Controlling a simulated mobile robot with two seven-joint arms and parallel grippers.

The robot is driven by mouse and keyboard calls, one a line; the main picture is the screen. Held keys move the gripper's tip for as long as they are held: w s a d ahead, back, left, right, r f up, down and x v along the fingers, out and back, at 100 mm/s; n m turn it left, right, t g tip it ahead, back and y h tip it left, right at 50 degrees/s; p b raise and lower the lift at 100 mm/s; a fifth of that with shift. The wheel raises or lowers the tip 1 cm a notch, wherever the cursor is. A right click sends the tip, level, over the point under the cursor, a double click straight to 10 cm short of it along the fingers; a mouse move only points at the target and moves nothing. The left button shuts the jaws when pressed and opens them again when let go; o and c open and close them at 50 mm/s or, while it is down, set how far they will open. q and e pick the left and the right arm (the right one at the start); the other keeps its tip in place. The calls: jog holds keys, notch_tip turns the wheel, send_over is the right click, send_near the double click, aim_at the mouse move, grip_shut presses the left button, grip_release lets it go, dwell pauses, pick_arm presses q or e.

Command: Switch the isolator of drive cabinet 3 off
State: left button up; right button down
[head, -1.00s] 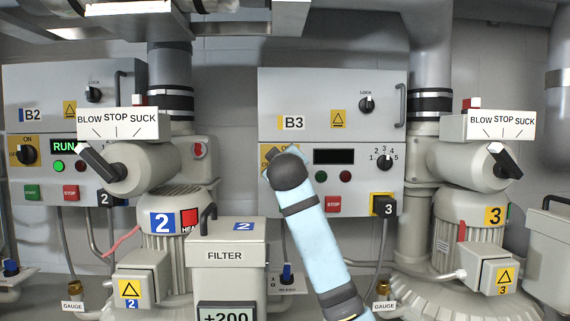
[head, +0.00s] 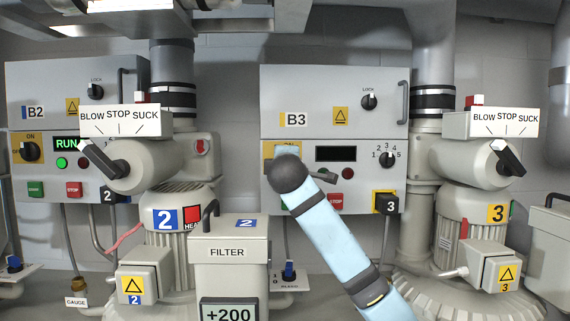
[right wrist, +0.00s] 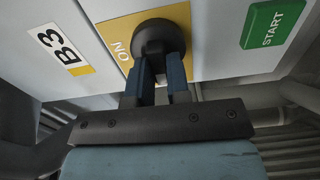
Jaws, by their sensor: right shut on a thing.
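Drive cabinet 3, marked B3 (head: 312,95), stands in the right half of the head view. Its isolator's yellow plate (head: 270,150) shows in part there; my right arm hides the knob. In the right wrist view the yellow plate (right wrist: 118,38) has the word ON and a round black knob (right wrist: 158,34). My right gripper (right wrist: 157,68) has its two blue-grey fingers shut on this isolator knob. The knob's pointing direction cannot be told. The cabinet's display (head: 336,154) is dark. My left gripper is not in view.
Cabinet B2 (head: 55,85) at the left shows a lit RUN display (head: 66,144). A filter box (head: 228,250) stands low in front, left of my right arm. Blower 3's black lever (head: 508,156) is at the right. A green START button (right wrist: 273,24) lies right of the yellow plate.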

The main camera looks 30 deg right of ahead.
dwell(0.6)
jog(key=c, duration=1.1)
grip_release()
jog(key=b+v, duration=0.4)
jog(key=v, duration=0.9)
jog(key=shift+s+a, duration=0.1)
jog(key=shift+s, duration=0.3)
